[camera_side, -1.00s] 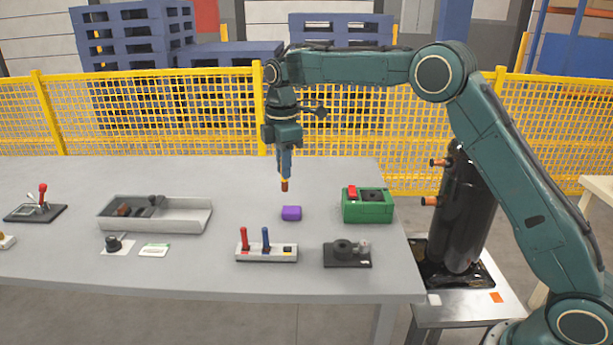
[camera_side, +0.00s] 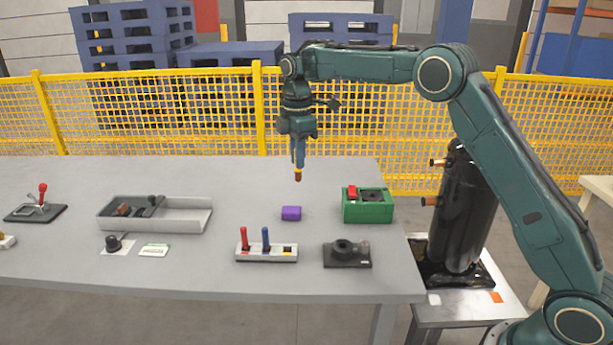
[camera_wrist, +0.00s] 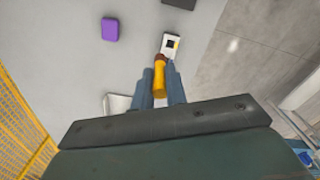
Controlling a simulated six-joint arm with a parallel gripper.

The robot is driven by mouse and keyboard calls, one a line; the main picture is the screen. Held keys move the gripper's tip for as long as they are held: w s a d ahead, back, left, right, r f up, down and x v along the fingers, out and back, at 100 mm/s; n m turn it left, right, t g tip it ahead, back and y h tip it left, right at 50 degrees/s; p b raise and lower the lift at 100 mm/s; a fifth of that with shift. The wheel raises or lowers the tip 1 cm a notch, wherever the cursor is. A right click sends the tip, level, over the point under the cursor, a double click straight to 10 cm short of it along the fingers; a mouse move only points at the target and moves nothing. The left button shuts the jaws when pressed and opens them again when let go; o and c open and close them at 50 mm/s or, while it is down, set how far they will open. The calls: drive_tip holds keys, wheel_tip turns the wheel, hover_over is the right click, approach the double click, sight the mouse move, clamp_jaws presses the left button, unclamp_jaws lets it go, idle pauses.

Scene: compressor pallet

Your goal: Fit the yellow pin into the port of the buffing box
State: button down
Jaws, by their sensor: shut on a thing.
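My gripper (camera_side: 298,164) is shut on the yellow pin (camera_side: 298,176), holding it upright in the air above the table behind the purple block. In the wrist view my gripper (camera_wrist: 162,76) has the yellow pin (camera_wrist: 160,82) between its blue fingers, with the pin's reddish-brown end pointing away. A green box (camera_side: 367,210) with a red block and a dark part on top stands at the table's right; it seems to be the buffing box. The pin is apart from it, to its left and higher. Its port is not clear.
A purple block (camera_side: 291,213) lies left of the green box. A white rack (camera_side: 267,253) with red and blue pins stands in front, beside a black fixture (camera_side: 347,256). A grey tray (camera_side: 155,225) is farther left. The back of the table is clear.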

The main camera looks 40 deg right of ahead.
drive_tip(key=s+d+r, duration=0.2)
drive_tip(key=d, duration=1.1)
drive_tip(key=s+d+r, duration=0.1)
drive_tip(key=s+d, duration=0.2)
drive_tip(key=d, duration=1.1)
wheel_tip(320, 180, down, 16)
drive_tip(key=shift+w+a+r, duration=0.15)
drive_tip(key=shift+w+a, duration=0.05)
drive_tip(key=shift+w, duration=0.05)
drive_tip(key=shift+f, duration=2.15)
drive_tip(key=shift+f, duration=0.1)
drive_tip(key=c, duration=1.4)
unclamp_jaws()
